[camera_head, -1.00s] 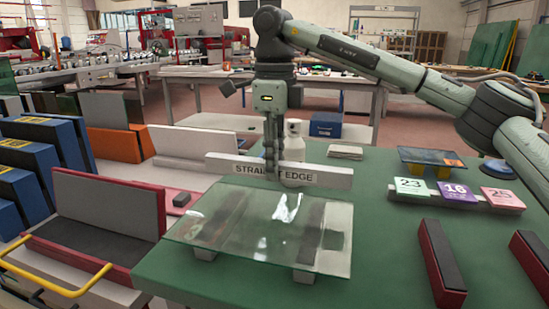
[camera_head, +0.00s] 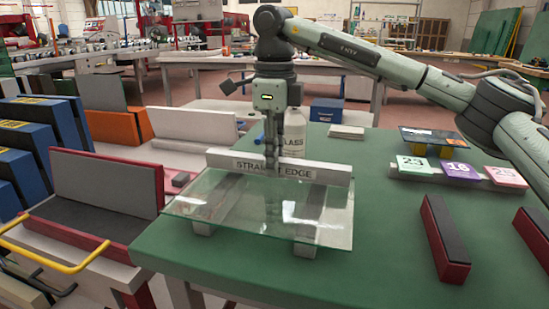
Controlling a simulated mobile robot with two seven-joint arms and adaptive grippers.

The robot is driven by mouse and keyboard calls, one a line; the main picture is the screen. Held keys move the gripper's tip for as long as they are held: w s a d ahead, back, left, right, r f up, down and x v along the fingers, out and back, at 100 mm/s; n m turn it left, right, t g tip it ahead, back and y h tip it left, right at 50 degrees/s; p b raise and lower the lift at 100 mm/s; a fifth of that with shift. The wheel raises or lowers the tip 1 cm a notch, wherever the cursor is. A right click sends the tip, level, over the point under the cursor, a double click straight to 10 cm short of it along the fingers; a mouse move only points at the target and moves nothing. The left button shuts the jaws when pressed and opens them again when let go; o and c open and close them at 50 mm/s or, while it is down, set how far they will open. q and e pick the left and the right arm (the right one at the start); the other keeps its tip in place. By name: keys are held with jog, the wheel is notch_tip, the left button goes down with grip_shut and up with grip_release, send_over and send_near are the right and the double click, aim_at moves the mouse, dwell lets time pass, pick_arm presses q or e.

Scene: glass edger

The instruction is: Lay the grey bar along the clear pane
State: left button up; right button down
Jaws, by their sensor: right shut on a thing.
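The grey bar (camera_head: 325,173), marked as a straight edge, is in my right gripper (camera_head: 272,165), which is shut on it near its middle. The bar runs left to right at the far edge of the clear pane (camera_head: 290,215). I cannot tell whether the bar touches the pane or is just above it. My gripper's fingers hide part of the bar's lettering. My left gripper is not in view.
A white bottle (camera_head: 294,135) stands close behind the bar. Numbered cards (camera_head: 459,170), a small dark pane (camera_head: 434,137) and red-sided bars (camera_head: 443,240) are on the right of the green table (camera_head: 375,255). A red-edged rack (camera_head: 95,215) stands at the left.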

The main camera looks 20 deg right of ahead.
jog(key=shift+f, duration=0.35)
dwell(0.6)
jog(key=c, duration=1.3)
grip_release()
jog(key=shift+c, duration=0.2)
jog(key=shift+f, duration=0.1)
notch_tip(320, 180, up, 12)
